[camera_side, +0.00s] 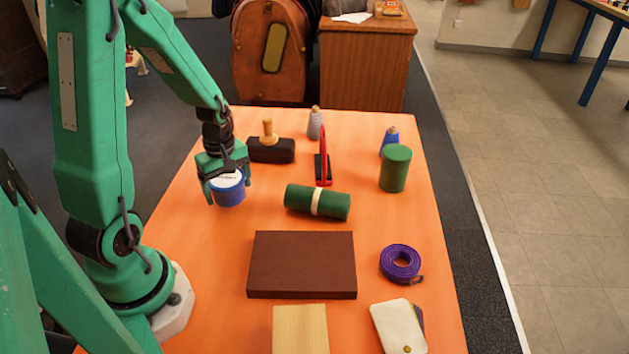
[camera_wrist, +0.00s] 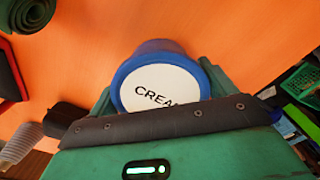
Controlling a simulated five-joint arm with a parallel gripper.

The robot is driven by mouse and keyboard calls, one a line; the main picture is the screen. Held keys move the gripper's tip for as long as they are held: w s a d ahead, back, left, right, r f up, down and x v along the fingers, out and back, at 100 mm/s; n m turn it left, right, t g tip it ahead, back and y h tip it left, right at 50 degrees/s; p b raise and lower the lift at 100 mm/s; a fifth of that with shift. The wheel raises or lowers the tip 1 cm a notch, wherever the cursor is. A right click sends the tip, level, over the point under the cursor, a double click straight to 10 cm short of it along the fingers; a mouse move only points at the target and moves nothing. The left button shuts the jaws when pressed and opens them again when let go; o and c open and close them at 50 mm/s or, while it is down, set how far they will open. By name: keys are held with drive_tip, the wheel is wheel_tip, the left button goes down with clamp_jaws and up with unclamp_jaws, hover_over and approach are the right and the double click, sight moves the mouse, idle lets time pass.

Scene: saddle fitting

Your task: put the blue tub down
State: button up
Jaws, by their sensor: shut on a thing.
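The blue tub (camera_side: 229,192) has a white label on its lid and is at the left part of the orange table in the side view. In the wrist view the tub (camera_wrist: 122,82) shows its white lid with the letters "CREA". My gripper (camera_side: 226,182) is shut on the tub, with a finger on either side of it. In the wrist view my gripper (camera_wrist: 160,95) covers the tub's lower part. I cannot tell whether the tub's base touches the table.
A dark block brush (camera_side: 270,150) with a wooden knob stands behind the tub. A green roll (camera_side: 318,202) lies to its right. A brown slab (camera_side: 302,265) lies in front. The orange table (camera_side: 205,270) is bare to the left of the slab.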

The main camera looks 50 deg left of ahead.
sight(226, 177)
drive_tip(key=shift+f, duration=1)
drive_tip(key=shift+f, duration=0.1)
drive_tip(key=o, duration=1.1)
drive_tip(key=shift+f, duration=0.1)
drive_tip(key=shift+c, duration=0.2)
drive_tip(key=shift+r, duration=6.2)
drive_tip(key=shift+d+r, duration=0.1)
